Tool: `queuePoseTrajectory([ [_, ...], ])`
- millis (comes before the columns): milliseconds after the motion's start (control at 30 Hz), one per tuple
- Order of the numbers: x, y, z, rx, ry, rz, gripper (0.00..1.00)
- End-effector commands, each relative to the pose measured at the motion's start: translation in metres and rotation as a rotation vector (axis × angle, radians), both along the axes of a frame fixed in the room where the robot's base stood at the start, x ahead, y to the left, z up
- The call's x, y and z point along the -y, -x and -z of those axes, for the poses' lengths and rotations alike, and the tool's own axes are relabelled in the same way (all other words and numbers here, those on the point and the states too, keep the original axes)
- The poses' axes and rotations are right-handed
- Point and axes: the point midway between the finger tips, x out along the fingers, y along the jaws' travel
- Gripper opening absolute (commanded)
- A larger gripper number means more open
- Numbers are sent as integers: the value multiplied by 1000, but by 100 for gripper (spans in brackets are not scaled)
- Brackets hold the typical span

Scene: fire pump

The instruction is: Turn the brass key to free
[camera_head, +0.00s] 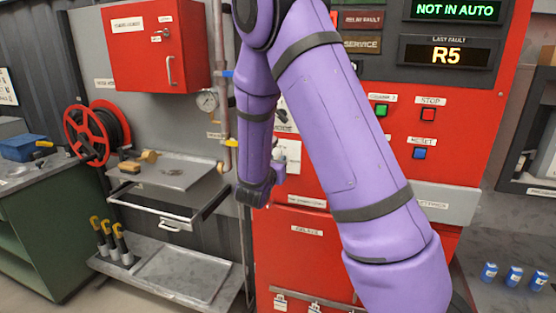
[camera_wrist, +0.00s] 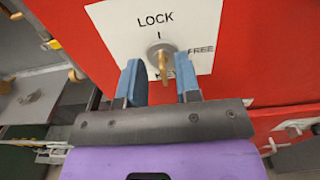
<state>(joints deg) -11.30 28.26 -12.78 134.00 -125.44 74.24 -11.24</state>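The brass key (camera_wrist: 163,63) sits in a white plate (camera_wrist: 120,27) on the red panel in the wrist view. The plate reads LOCK above the key, with a short tick under the word, and FREE to the right. The key's bow looks upright, in line with the tick at LOCK. My gripper (camera_wrist: 159,75) is open, with blue finger pads on the left and right of the key. Whether either pad touches the key I cannot tell. In the head view my arm hides most of the gripper and the key, beside the white plate (camera_head: 290,157).
An open drawer (camera_head: 165,208) juts out below. Buttons and lit displays (camera_head: 446,54) are on the red panel at right.

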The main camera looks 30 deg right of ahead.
Motion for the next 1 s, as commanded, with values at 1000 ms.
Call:
queuePoseTrajectory([
  [1000, 21, -16, 0, 10, -9, 0, 0],
])
